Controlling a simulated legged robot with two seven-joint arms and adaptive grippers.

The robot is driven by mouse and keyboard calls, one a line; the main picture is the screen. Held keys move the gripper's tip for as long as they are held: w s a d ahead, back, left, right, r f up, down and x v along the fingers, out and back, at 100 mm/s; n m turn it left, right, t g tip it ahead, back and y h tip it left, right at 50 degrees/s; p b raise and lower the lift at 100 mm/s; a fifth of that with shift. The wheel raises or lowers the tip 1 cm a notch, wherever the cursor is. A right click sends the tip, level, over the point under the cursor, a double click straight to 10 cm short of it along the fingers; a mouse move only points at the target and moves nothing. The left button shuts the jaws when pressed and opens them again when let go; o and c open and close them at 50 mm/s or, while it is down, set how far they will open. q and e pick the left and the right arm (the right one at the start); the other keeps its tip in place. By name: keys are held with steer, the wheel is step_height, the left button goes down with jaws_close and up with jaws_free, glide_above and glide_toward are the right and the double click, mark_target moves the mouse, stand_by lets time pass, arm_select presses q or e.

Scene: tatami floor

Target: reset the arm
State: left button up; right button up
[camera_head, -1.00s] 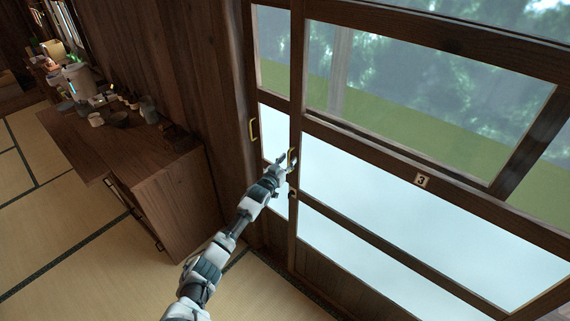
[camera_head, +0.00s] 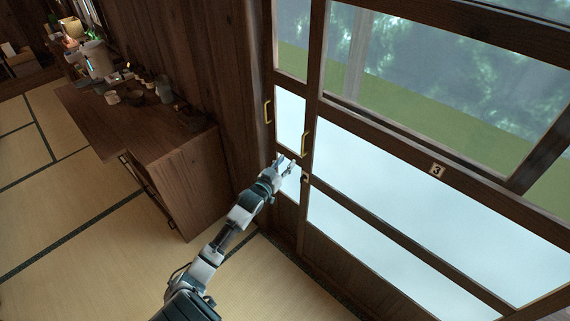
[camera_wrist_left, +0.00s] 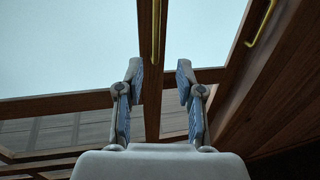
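My left arm reaches in from the bottom of the head view. My left gripper (camera_head: 286,165) is in front of the sliding door, just below the right brass handle (camera_head: 304,137). In the left wrist view the two fingers of my left gripper (camera_wrist_left: 158,85) stand apart with nothing between them; a wooden door post (camera_wrist_left: 151,60) with a brass handle (camera_wrist_left: 155,30) shows behind the gap. A second brass handle (camera_head: 267,111) is on the post to the left. My right gripper is not in view.
A dark wooden cabinet (camera_head: 165,150) with pots and cups on top stands left of the arm. Tatami floor (camera_head: 75,215) is clear at lower left.

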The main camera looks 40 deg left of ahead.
arm_select(q)
steer(key=shift+a+f, duration=0.1)
steer(key=shift+a, duration=0.1)
